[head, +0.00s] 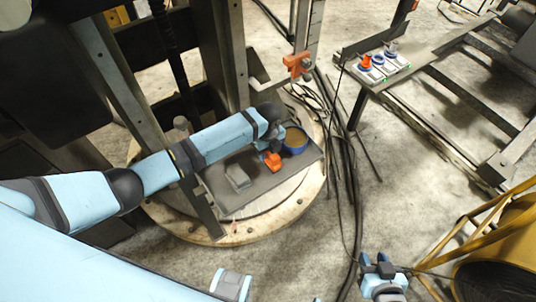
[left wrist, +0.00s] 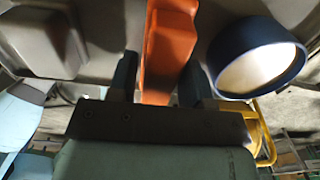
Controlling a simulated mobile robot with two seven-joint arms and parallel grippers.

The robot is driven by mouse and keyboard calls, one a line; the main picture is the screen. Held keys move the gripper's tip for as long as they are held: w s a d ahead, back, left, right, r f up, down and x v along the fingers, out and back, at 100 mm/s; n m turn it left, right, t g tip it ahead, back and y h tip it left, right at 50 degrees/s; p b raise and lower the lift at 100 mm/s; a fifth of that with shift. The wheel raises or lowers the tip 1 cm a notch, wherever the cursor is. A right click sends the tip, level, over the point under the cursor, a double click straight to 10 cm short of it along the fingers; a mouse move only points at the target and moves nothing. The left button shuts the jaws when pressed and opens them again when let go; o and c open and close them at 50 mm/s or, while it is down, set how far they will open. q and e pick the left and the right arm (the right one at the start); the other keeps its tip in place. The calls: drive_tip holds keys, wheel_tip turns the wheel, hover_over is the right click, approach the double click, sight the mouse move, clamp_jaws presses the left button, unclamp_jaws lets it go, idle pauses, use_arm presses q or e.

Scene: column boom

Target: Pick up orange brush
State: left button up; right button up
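The orange brush (head: 272,160) is on the dark mat (head: 250,180) on the round base, just left of a blue-rimmed bowl (head: 294,141). My left gripper (head: 272,143) is right over the brush. In the left wrist view the brush (left wrist: 168,45) runs between the two fingers of my left gripper (left wrist: 158,80), one finger on each side. I cannot tell whether the fingers press on it or only stand close beside it. The brush's lower end is hidden behind the palm. My right gripper (head: 376,259) is at the bottom right over bare floor, its fingers apart and empty.
A grey block (head: 238,178) lies on the mat left of the brush, and the bowl (left wrist: 262,60) is close to the right finger. Steel uprights stand behind. An orange clamp (head: 297,65) is on a post, and black cables run down the floor right of the base.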

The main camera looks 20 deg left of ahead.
use_arm(q)
drive_tip(key=c, duration=0.7)
wheel_tip(320, 180, up, 20)
drive_tip(key=shift+r, duration=0.1)
drive_tip(key=shift+o, duration=0.8)
